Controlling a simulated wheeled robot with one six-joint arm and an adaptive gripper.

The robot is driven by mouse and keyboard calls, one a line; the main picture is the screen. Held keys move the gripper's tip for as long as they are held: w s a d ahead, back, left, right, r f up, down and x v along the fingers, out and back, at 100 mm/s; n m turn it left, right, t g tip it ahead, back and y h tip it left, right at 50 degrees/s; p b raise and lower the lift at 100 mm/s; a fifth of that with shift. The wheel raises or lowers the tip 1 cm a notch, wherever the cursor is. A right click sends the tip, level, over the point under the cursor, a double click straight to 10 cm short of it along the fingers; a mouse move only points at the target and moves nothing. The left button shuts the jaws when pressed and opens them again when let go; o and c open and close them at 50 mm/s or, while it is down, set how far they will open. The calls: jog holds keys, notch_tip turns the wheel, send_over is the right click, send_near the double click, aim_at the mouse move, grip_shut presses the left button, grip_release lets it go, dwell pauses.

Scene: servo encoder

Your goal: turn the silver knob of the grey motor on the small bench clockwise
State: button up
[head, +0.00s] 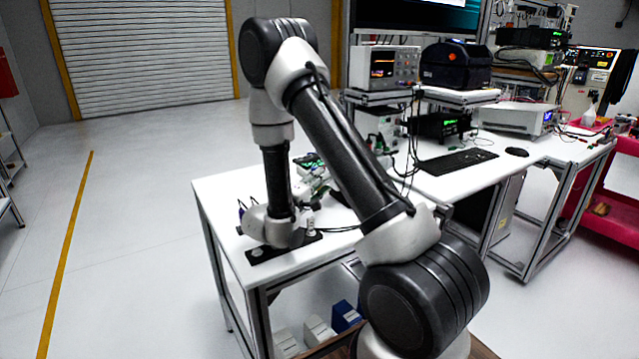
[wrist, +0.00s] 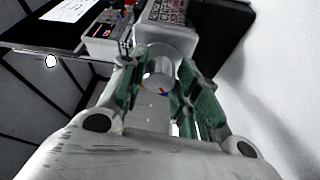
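The silver knob (wrist: 158,72) shows in the wrist view as a short, bright cylinder with a small coloured mark near its lower edge. It sits on the grey motor (wrist: 166,38), which is behind it. My gripper (wrist: 160,80) points at the knob, with one green-padded finger on each side. The fingers are apart with the knob between them; I cannot tell whether the pads touch it. In the head view my arm reaches down over the small bench (head: 222,190). It hides the motor, the knob and my fingertips there.
A black plate (head: 262,256) lies at the bench's near edge under my wrist. Green circuit boards (head: 312,162) and cables lie behind my arm. A larger desk with a keyboard (head: 457,161) stands to the right. The floor (head: 120,240) on the left is clear.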

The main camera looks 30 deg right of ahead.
jog(key=shift+o, duration=1.3)
jog(key=shift+a, duration=0.1)
jog(key=v, duration=1.1)
jog(key=shift+s+a, duration=0.2)
jog(key=shift+a, duration=0.15)
